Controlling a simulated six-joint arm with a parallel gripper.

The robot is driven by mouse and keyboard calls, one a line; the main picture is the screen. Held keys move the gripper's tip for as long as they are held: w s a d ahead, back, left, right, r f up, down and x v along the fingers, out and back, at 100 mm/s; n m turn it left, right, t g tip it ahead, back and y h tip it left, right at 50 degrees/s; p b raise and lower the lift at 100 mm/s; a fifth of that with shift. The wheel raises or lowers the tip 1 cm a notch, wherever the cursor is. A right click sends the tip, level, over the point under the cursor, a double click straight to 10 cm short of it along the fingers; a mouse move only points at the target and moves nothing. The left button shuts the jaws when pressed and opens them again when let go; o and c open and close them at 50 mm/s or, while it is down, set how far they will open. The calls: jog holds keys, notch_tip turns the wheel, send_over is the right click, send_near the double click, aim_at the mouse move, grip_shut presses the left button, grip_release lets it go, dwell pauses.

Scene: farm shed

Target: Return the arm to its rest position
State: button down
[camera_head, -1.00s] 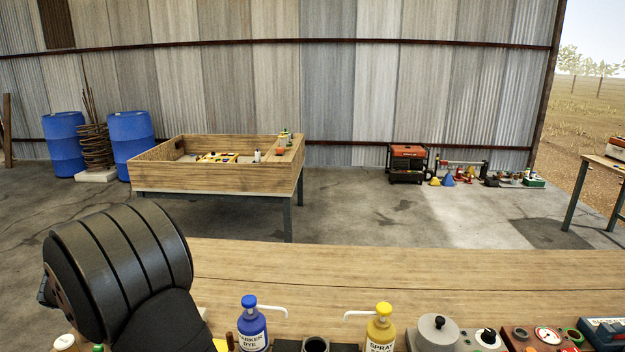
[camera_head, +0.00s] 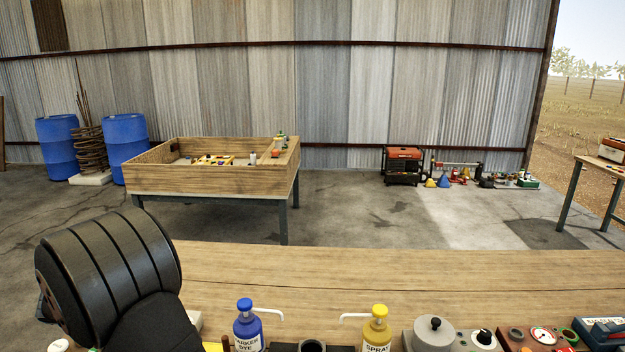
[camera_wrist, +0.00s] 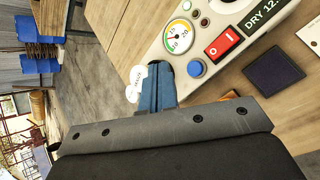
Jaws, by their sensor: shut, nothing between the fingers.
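My gripper shows in the wrist view (camera_wrist: 158,88), with its blue-grey fingers shut together and nothing between them. It is over the edge of a wooden bench, beside a grey panel (camera_wrist: 205,50) with a gauge, a red switch and a blue button. A white round item partly shows behind the fingertips. In the head view my dark arm link fills the lower left, and the gripper itself is out of that view.
The wooden bench (camera_head: 400,275) holds a blue dye bottle (camera_head: 248,330), a yellow spray bottle (camera_head: 377,330) and a grey lidded device (camera_head: 433,335) along its near side. Its middle is bare. A wooden-sided table (camera_head: 200,181), blue barrels (camera_head: 125,148) and a generator (camera_head: 404,168) stand beyond.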

notch_tip(320, 180, down, 3)
jog(key=shift+r, duration=0.1)
jog(key=d+r+m+g+y, duration=0.1)
jog(key=d+r+m+g, duration=0.2)
jog(key=r, duration=0.4)
jog(key=d+r+m+g+y, duration=0.1)
jog(key=d+r+m+g, duration=0.2)
jog(key=d+r, duration=0.2)
jog(key=w+d+r+m+g+y, duration=0.1)
jog(key=d+r+m+g, duration=0.2)
jog(key=r, duration=0.8)
jog(key=shift+d+r+m+y, duration=0.15)
jog(key=shift+d+m+y, duration=0.15)
jog(key=shift+d+m, duration=0.55)
jog(key=c, duration=2.1)
grip_release()
jog(key=shift+d+n, duration=0.2)
jog(key=shift+n, duration=0.05)
